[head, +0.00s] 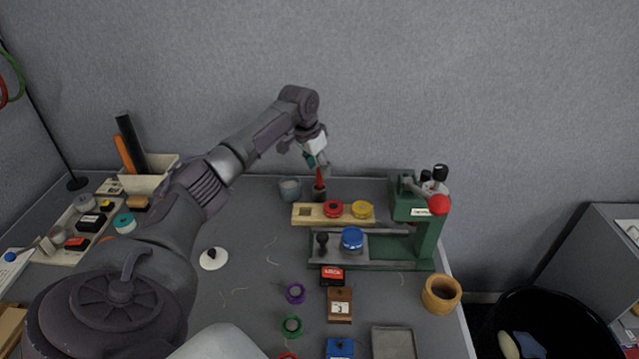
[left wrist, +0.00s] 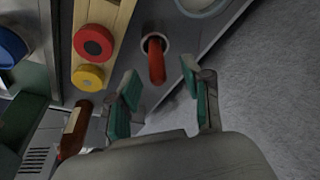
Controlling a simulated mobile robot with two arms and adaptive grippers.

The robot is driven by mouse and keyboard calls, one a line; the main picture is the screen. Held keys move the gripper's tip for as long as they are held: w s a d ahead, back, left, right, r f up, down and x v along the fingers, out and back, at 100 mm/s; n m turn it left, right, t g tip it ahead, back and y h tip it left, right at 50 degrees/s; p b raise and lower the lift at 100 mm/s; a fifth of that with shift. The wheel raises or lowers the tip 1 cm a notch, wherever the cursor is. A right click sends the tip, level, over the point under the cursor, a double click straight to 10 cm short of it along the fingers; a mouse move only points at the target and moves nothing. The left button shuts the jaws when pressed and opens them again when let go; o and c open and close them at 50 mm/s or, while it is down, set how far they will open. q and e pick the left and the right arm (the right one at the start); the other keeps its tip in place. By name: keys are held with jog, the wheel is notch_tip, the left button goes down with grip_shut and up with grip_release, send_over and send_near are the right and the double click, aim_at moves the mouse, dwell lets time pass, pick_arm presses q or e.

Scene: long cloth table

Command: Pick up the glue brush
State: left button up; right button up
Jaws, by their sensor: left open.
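The glue brush (head: 319,178) stands upright at the back of the table with its red handle up, its lower end in a small dark pot (head: 319,194). In the left wrist view the red handle (left wrist: 156,62) points toward the camera, and its lower end sits in the round pot mouth. My left gripper (head: 317,160) is open just above the handle. In the left wrist view its teal-padded fingers (left wrist: 161,82) appear on either side of the handle, with gaps. Whether the handle top is between the pads in depth is hard to tell. My right gripper is not in view.
A grey cup (head: 290,189) stands just left of the pot. A wooden block (head: 310,214) with red and yellow round pieces lies in front. A green press (head: 428,240) stands to the right. The wall (head: 400,90) is close behind.

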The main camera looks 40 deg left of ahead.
aim_at(320, 183)
pick_arm(q)
jog(key=x, duration=0.4)
jog(key=shift+d+f, duration=0.15)
jog(key=shift+f, duration=0.2)
jog(key=shift+c, duration=0.2)
jog(key=shift+r, duration=0.1)
grip_shut()
